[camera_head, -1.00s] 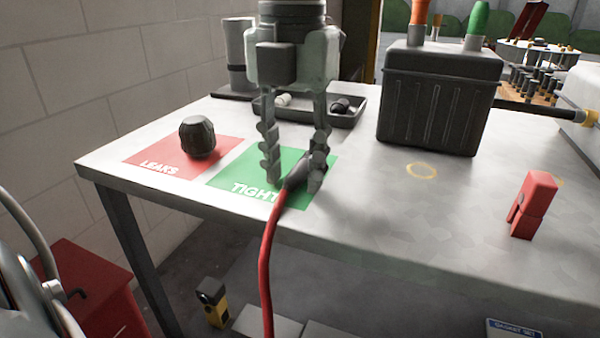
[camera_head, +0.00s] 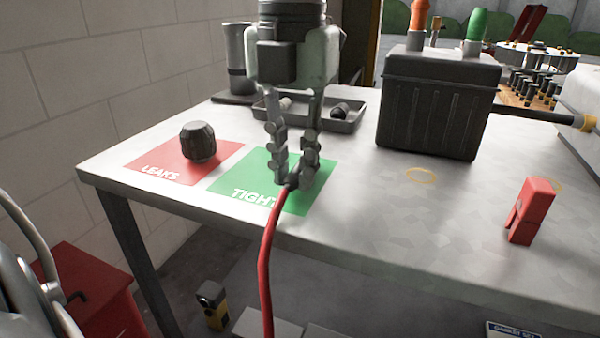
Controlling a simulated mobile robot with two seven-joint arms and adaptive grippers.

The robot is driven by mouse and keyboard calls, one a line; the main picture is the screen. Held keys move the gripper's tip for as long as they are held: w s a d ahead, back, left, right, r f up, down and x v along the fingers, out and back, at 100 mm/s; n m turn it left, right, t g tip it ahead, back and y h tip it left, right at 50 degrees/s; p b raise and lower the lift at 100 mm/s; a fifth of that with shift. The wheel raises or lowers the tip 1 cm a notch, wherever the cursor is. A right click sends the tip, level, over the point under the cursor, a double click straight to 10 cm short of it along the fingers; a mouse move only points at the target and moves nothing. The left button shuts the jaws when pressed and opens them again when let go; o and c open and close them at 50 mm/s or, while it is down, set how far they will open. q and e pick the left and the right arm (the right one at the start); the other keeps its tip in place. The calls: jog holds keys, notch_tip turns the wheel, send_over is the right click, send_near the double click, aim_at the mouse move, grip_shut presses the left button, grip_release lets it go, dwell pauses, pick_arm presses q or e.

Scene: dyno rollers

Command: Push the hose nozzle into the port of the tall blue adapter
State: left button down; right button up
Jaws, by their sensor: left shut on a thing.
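My left gripper (camera_head: 294,182) points down over the green TIGHT mat (camera_head: 230,187). It is shut on the dark hose nozzle (camera_head: 291,184), which sits between the fingertips and is mostly hidden by them. The red hose (camera_head: 266,250) runs from the nozzle down over the table's front edge. Whether the nozzle touches the mat I cannot tell. I see no tall blue adapter in this view. My right gripper is not in view.
A dark knobbed piece (camera_head: 198,142) stands on the red LEAKS mat (camera_head: 150,165). Behind are a shallow grey tray (camera_head: 345,124) and a metal cylinder (camera_head: 238,60). A black battery (camera_head: 440,105) and a red clamp (camera_head: 530,210) stand right.

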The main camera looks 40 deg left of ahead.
aim_at(294, 172)
pick_arm(q)
jog(key=shift+r+p, duration=1.75)
jog(key=shift+r, duration=1.35)
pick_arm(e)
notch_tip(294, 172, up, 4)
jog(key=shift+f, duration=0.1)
pick_arm(q)
jog(key=shift+f, duration=0.1)
notch_tip(294, 172, down, 7)
jog(key=b, duration=0.4)
jog(key=shift+b, duration=0.35)
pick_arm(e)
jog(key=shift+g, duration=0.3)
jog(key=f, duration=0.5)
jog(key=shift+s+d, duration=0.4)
